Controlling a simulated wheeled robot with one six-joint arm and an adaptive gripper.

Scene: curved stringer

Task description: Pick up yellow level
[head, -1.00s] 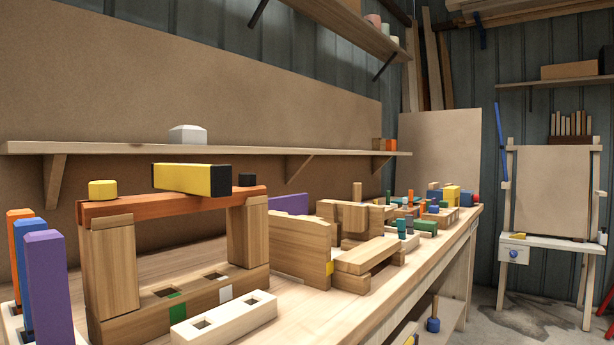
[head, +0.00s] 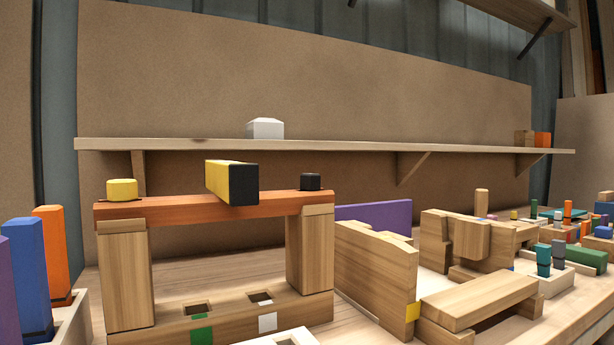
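The yellow level (head: 217,180), a yellow bar with a black end cap, rests across the top of an orange-red wooden beam (head: 150,207). Its black end points toward me. The beam lies on two upright wooden posts, with a yellow knob (head: 122,189) at its left end and a black knob (head: 311,181) at its right end. My gripper is not in the head view.
Purple, blue and orange blocks (head: 52,250) stand in a holder at the left. Wooden blocks and a purple panel (head: 374,216) crowd the bench to the right. A shelf (head: 330,146) with a white object (head: 265,128) runs behind the level.

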